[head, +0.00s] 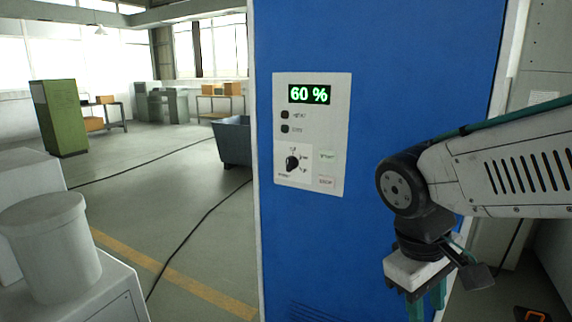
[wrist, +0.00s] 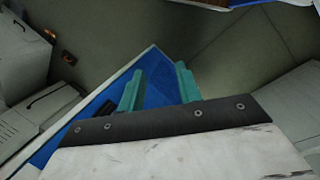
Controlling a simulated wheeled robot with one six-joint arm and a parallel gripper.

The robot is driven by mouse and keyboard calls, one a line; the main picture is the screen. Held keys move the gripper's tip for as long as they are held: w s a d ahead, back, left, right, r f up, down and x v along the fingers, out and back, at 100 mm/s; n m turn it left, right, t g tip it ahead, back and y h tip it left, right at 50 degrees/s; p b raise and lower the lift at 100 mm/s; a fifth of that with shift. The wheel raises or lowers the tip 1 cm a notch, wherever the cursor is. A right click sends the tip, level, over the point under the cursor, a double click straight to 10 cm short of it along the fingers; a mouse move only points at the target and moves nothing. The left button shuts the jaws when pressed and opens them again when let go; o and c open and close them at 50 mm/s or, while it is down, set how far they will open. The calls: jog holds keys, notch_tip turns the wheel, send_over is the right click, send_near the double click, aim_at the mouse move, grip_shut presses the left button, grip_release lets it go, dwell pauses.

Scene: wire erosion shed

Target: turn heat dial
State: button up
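A black heat dial (head: 292,163) sits at the lower left of a light grey control panel (head: 338,130) on a tall blue cabinet (head: 400,60). Small marks surround the dial; I cannot read them all. A green display (head: 309,94) above it reads 60 %. My gripper (head: 427,305) hangs to the right of the panel and below it, apart from the dial, with its teal fingers pointing down. In the wrist view, the two teal fingers (wrist: 157,88) stand apart with nothing between them. The dial is not in the wrist view.
A pale round container (head: 50,250) stands on a light cabinet at the left. Dark cables (head: 200,222) cross the open floor. A green cabinet (head: 60,118) stands farther back.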

jog(key=w+a+n+t+h, duration=0.25)
jog(key=w+n+h, duration=0.35)
jog(key=w, duration=0.6)
jog(key=n+t, duration=1.3)
jog(key=n, duration=0.6)
send_near(288, 161)
jog(key=shift+h, duration=0.4)
jog(key=x, duration=0.8)
jog(key=shift+w+f, duration=0.25)
jog(key=shift+w, duration=0.15)
grip_shut()
